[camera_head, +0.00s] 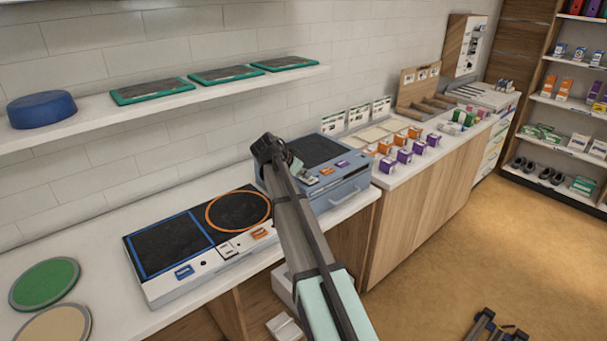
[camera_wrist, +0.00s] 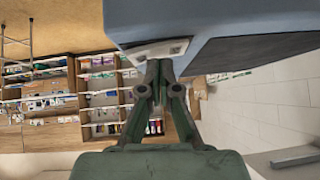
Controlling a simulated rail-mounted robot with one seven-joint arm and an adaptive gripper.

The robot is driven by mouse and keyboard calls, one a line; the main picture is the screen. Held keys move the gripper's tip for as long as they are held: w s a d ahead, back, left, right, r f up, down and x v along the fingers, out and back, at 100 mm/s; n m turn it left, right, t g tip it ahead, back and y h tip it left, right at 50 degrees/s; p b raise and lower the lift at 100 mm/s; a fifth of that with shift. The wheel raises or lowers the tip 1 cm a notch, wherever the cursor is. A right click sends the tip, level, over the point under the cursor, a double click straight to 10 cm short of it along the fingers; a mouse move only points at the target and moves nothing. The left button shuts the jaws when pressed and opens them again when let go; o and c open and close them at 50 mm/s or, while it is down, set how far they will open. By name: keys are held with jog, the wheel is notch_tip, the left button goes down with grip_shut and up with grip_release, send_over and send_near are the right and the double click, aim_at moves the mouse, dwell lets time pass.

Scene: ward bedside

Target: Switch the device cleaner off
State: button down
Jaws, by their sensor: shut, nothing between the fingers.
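A blue-grey box-shaped device (camera_head: 345,188) with a dark top stands on the counter in the head view. It is likely the device cleaner; no readable name confirms this. Its front ledge carries a small orange piece and a purple piece. My gripper (camera_wrist: 160,66) is shut and empty in the wrist view. Its fingertips are close to a pale panel on the blue-grey body (camera_wrist: 230,22); I cannot tell whether they touch. In the head view my gripper (camera_head: 275,152) is at the device's left front corner, and my arm hides part of that front. The switch's state cannot be read.
A flat white unit (camera_head: 205,266) with a blue-edged square and an orange ring lies left of the device. Small orange and purple boxes (camera_head: 404,156) stand to the right. Green and tan discs (camera_head: 45,283) lie at the left. A shelf (camera_head: 160,107) runs above the counter.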

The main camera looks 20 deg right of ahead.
aim_at(303, 180)
jog(key=shift+w+r, duration=0.1)
jog(key=shift+r, duration=0.4)
jog(key=r, duration=0.2)
jog(key=shift+w+r+p, duration=0.2)
jog(key=shift+r+p, duration=0.15)
jog(key=w+b+v, duration=0.1)
jog(key=b+v, duration=0.2)
jog(key=v, duration=0.7)
jog(key=shift+w+a+r+b, duration=0.15)
jog(key=shift+a+b, duration=0.2)
